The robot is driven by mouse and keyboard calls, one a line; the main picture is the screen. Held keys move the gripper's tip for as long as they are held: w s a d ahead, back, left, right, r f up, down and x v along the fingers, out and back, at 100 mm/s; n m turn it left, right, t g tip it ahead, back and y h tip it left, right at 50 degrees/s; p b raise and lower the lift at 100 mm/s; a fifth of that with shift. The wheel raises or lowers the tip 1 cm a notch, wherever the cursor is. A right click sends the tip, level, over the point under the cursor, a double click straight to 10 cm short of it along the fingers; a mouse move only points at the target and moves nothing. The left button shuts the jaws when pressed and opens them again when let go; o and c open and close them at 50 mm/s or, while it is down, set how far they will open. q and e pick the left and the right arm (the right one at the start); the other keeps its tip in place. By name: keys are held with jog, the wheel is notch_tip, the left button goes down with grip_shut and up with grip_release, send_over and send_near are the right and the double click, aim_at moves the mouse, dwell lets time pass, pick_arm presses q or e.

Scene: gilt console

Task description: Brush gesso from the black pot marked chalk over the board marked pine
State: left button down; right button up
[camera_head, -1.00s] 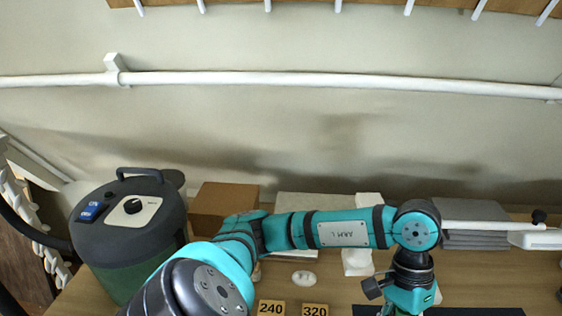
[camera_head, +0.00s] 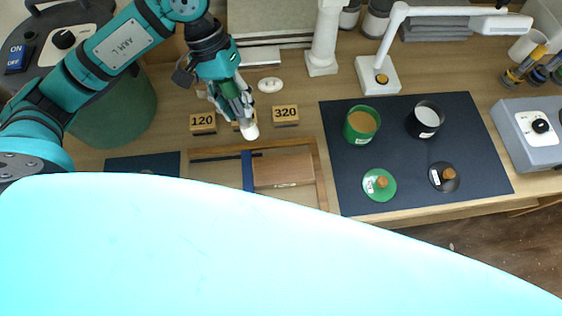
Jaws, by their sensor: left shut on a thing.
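The black pot (camera_head: 427,121) stands open on the dark mat (camera_head: 481,150), with white stuff inside; its label is too small to read. A wooden board or block (camera_head: 284,171) lies in a shallow wooden tray (camera_head: 321,178) left of the mat; I cannot read a mark on it. My left gripper (camera_head: 222,93) is above the back edge of the tray, shut on a brush (camera_head: 247,118) with a green handle and a pale tip pointing down. The brush is apart from the black pot. My right gripper is not in view.
A green pot (camera_head: 361,125) with orange-brown contents stands beside the black pot. A green lid (camera_head: 379,185) and a black lid (camera_head: 444,177) lie in front. Number blocks (camera_head: 285,115) sit behind the tray. A white lamp (camera_head: 379,76) stands behind the mat. A bright pale shape covers the foreground.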

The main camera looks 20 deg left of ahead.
pick_arm(q)
jog(key=shift+d, duration=0.1)
jog(key=shift+d+r+p, duration=0.1)
jog(key=shift+d+p, duration=0.15)
jog(key=shift+p, duration=0.05)
jog(key=s+d+f+t+h+p, duration=0.1)
jog(key=s+d+h+p, duration=0.1)
jog(key=d+p, duration=0.4)
jog(key=shift+s+d+n+h, duration=0.35)
jog(key=shift+d+h, duration=0.25)
jog(key=shift+d, duration=1.85)
